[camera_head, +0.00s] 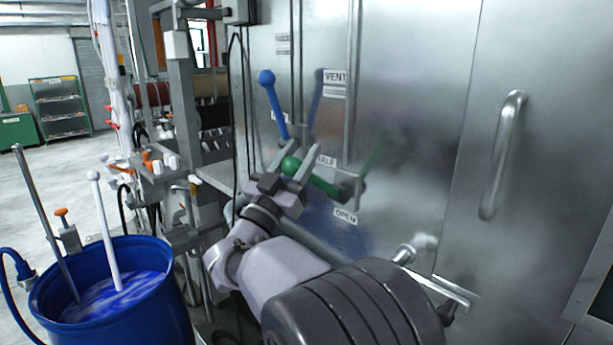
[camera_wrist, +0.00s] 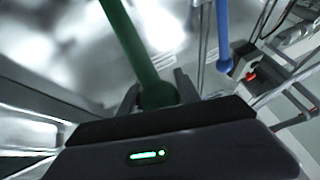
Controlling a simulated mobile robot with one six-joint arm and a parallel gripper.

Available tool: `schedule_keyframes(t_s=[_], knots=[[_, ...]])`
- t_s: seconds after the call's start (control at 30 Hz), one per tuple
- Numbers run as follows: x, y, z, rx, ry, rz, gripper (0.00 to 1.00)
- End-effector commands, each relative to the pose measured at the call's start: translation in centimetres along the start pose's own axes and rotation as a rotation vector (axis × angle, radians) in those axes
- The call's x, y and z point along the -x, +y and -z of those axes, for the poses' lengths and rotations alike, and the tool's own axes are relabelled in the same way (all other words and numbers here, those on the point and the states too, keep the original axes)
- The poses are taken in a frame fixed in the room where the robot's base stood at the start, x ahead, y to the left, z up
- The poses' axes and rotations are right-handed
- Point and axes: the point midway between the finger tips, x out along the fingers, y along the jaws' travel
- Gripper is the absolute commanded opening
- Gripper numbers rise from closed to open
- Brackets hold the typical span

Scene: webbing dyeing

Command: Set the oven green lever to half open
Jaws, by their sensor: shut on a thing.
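The green lever (camera_head: 324,185) is on the steel oven front in the head view. Its rod runs from the pivot at right to a round knob at left, tilted slightly up toward the knob. The knob is left of the HALF label (camera_head: 326,160), at about its height; the OPEN label (camera_head: 345,216) is lower. My gripper (camera_head: 297,157) is shut on the green lever at its knob end. In the wrist view the green rod (camera_wrist: 128,40) runs away from between the fingers (camera_wrist: 158,92), which partly hide the knob.
A blue lever (camera_head: 273,100) stands up-left of my gripper, near the VENT label (camera_head: 335,77). A door handle (camera_head: 502,155) sticks out at right. A blue barrel (camera_head: 150,290) of dye with rods stands at lower left. Pipes and valves (camera_head: 165,165) crowd the left side.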

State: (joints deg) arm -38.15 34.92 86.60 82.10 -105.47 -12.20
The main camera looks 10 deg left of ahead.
Motion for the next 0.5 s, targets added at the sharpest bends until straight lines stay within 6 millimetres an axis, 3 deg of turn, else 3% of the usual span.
schedule_keyframes(t_s=[0.5], knots=[[0.53,-0.11,-0.04,0.008,0.035,0.007,0.0]])
